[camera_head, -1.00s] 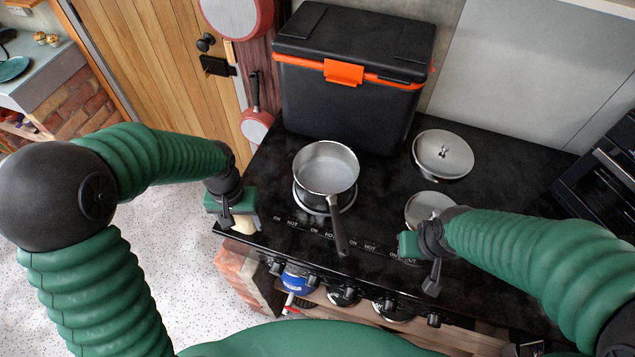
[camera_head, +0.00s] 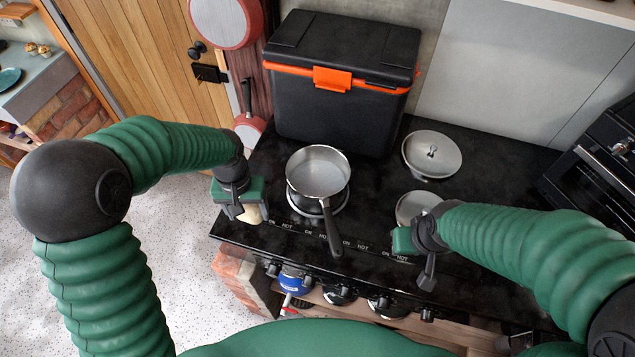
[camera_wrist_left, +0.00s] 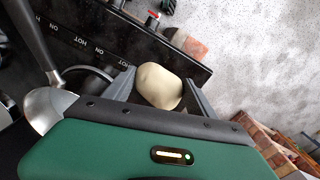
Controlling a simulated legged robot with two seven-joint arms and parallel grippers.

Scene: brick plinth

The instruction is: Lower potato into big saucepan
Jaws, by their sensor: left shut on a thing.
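The pale potato (camera_head: 252,214) is between the fingers of my left gripper (camera_head: 246,212), which is shut on it. In the left wrist view the potato (camera_wrist_left: 158,86) shows between both fingers. The grey metal saucepan (camera_head: 318,171) stands on a burner to the right of my left gripper, with its dark handle toward me. Its visible inside is empty. The saucepan (camera_wrist_left: 46,106) also shows at the left of the wrist view. My left gripper is at the hob's front left edge, outside the pan. My right gripper (camera_head: 424,268) is over the hob's front right; its finger opening is unclear.
A black cool box (camera_head: 345,112) with an orange latch stands behind the saucepan. A lidded pan (camera_head: 432,157) and a smaller round pan or lid (camera_head: 416,206) sit at the right. Red pans (camera_head: 224,20) hang at the left. Dark hob surface (camera_head: 375,190) is clear between them.

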